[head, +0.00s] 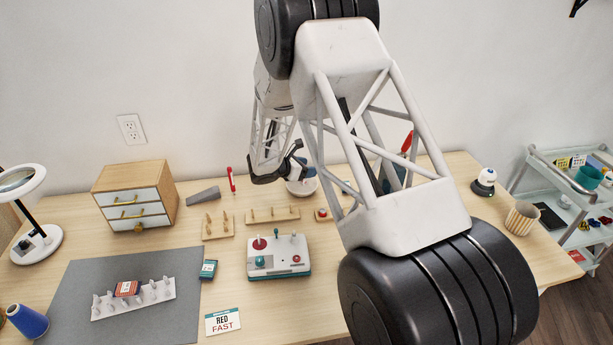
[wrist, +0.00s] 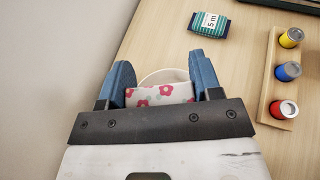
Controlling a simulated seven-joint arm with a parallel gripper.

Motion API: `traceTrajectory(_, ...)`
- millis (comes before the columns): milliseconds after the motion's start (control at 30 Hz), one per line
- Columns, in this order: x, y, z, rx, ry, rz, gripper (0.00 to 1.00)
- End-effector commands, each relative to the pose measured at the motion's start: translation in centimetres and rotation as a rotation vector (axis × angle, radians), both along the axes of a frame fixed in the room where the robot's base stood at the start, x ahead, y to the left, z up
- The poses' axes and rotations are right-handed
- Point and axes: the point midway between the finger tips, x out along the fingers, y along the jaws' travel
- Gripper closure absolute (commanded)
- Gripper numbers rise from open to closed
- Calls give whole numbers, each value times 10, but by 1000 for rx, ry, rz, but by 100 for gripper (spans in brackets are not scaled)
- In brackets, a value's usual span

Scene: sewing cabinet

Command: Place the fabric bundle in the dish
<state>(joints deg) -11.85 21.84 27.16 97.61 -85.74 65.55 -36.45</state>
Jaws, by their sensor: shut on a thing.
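The fabric bundle (wrist: 160,95) is white with pink-red flowers and sits between the two blue fingers of my gripper (wrist: 160,68) in the wrist view. My gripper is shut on it. The dish (wrist: 160,75) is a round pale bowl whose rim shows just beyond the bundle, partly hidden by it. In the head view the dish (head: 302,188) stands at the back of the table, and my gripper is at or just above it, largely hidden by my own arm. I cannot tell whether the bundle touches the dish.
In the wrist view a teal packet (wrist: 209,23) and a wooden rack (wrist: 268,95) with coloured spools lie to the right. In the head view a small drawer cabinet (head: 135,192), a grey wedge (head: 203,196) and wooden peg racks (head: 272,214) stand left of the dish.

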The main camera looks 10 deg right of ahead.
Motion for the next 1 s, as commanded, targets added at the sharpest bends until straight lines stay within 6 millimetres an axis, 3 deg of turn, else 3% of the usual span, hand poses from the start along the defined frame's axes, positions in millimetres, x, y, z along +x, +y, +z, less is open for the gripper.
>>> traceTrajectory(333,0,0,-3,0,1,0,64)
traceTrajectory(700,0,0,-34,0,-1,0,64)
traceTrajectory(1000,0,0,-35,0,-1,0,64)
